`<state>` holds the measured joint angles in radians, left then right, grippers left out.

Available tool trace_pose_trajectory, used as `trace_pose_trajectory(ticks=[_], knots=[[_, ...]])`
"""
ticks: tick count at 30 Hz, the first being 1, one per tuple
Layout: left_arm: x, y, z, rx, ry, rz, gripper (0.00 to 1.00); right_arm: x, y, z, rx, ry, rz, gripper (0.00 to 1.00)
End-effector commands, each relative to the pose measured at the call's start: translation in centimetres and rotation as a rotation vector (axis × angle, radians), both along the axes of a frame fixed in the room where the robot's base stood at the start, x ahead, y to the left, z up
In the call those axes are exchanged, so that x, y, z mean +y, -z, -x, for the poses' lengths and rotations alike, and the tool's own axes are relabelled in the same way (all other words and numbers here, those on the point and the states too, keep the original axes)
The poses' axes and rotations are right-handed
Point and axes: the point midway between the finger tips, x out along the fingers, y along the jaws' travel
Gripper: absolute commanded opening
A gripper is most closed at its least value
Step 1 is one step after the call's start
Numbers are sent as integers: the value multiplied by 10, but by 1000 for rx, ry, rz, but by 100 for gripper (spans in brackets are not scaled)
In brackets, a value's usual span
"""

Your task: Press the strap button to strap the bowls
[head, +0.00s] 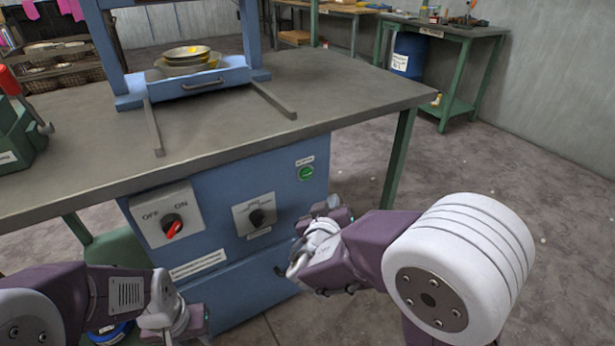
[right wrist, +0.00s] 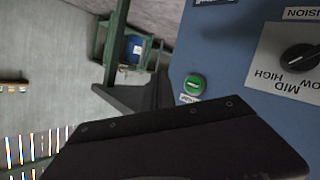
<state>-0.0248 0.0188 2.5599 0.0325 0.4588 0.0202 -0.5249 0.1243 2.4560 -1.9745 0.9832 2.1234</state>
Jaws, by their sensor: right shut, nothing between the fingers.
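The green round button (head: 306,173) is on the right of the blue front panel, with a small white label above it. It also shows in the right wrist view (right wrist: 194,85), beyond the dark gripper body. The stacked bowls (head: 186,50) sit in the blue tray of the machine on the table. My right gripper (head: 338,212) is shut and empty, in front of the panel, below and right of the button, apart from it as far as I can see. My left gripper (head: 195,318) is low at the panel's lower left; its fingers are hard to make out.
An OFF/ON switch with a red knob (head: 172,228) and a black dial (head: 258,217) are on the same panel; the dial also shows in the right wrist view (right wrist: 301,57). The grey tabletop (head: 330,85) overhangs them. A blue barrel (head: 408,55) stands far back right.

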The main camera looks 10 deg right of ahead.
Motion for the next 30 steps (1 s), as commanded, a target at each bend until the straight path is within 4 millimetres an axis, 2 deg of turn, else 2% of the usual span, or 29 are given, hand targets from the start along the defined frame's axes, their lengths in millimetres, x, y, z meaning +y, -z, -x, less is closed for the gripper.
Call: trace_pose_trajectory(ticks=[5,13,15,21,30], knots=[[0,-12,0,0,0,0,36,6,-3,-16,3,1,0,0],[0,-36,0,0,0,0,36,19,-4,-54,2,1,0,0],[0,-28,0,0,0,0,36,23,2,-63,-1,1,-2,0],[0,-24,0,1,0,0,36,28,1,-78,-1,1,-1,0],[0,-24,0,0,0,0,36,29,0,-81,1,0,0,0]])
